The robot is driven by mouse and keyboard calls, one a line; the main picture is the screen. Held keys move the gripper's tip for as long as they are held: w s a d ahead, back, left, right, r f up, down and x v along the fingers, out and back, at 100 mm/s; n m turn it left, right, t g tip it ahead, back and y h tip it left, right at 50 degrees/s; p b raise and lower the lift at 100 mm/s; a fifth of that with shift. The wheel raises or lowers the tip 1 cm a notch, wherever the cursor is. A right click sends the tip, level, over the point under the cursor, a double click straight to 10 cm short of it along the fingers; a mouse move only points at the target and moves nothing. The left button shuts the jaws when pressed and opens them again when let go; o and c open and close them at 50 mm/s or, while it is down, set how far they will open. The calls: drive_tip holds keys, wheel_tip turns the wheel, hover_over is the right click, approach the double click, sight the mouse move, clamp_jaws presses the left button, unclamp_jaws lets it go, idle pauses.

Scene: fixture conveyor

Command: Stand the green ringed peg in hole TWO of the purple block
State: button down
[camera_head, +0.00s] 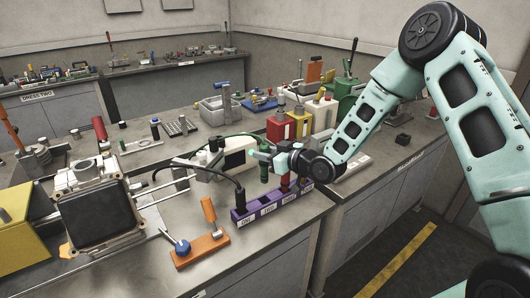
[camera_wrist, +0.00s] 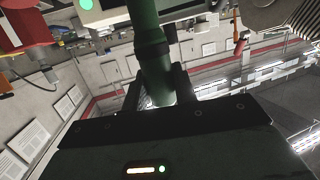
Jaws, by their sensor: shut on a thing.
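My gripper (camera_head: 265,154) is shut on the green ringed peg (camera_head: 264,173). The peg hangs roughly upright, its lower end seemingly above the purple block near label TWO. In the wrist view, the green peg (camera_wrist: 147,32) runs up from between the fingers (camera_wrist: 160,88), with a raised ring on its shaft. The purple block (camera_head: 258,218) lies on the bench's front part, with white labels on its front face. A black peg-like piece (camera_head: 240,199) stands at its ONE end. A red peg (camera_head: 285,182) stands farther right, near label THREE. Hole TWO itself is too small to make out.
A black-faced machine (camera_head: 95,215) is at left.

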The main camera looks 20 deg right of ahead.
sight(265, 173)
drive_tip(key=shift+b, duration=0.3)
wheel_tip(265, 173, down, 7)
drive_tip(key=b, duration=0.6)
drive_tip(key=shift+f+b, duration=0.1)
drive_tip(key=shift+b, duration=0.2)
drive_tip(key=shift+f, duration=0.15)
idle(0.6)
drive_tip(key=shift+f+b, duration=2.15)
drive_tip(key=shift+f, duration=0.15)
drive_tip(key=shift+f, duration=0.2)
drive_tip(key=c, duration=1)
unclamp_jaws()
drive_tip(key=shift+c, duration=0.2)
